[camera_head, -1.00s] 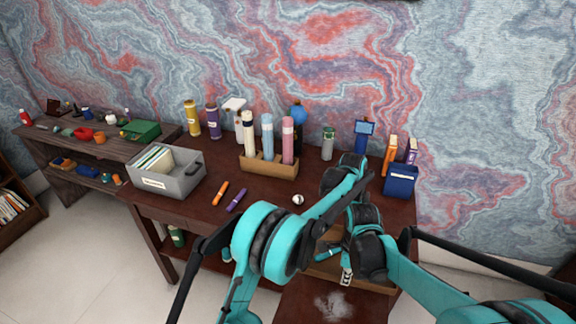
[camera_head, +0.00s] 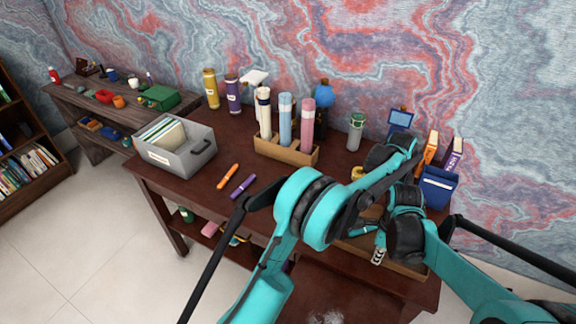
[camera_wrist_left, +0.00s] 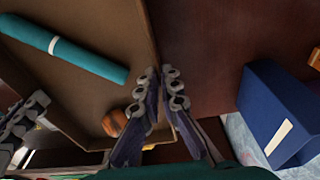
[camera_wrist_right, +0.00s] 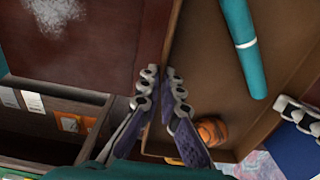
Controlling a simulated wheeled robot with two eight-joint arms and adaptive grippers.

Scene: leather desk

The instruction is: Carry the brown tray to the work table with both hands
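The brown tray (camera_head: 405,267) is at the desk's front right in the head view, partly covered by my arms. A teal roll with a pale band (camera_wrist_left: 60,45) and an orange-brown ball (camera_wrist_left: 115,122) lie in it. My right gripper (camera_head: 378,256) is at the tray's near wall; in the right wrist view its fingertips (camera_wrist_right: 164,76) close on the wall's rim. In the left wrist view my left gripper (camera_wrist_left: 160,74) is likewise shut on the opposite wall, near the blue box; the head view hides its fingertips. I cannot tell whether the tray is raised.
The dark red desk holds a grey file box (camera_head: 195,158), a tube holder (camera_head: 285,150), orange (camera_head: 228,176) and purple (camera_head: 243,186) markers, and a blue box (camera_head: 438,188) close to the tray. A side table (camera_head: 115,115) stands at left. Pale floor (camera_head: 90,255) is open at front left.

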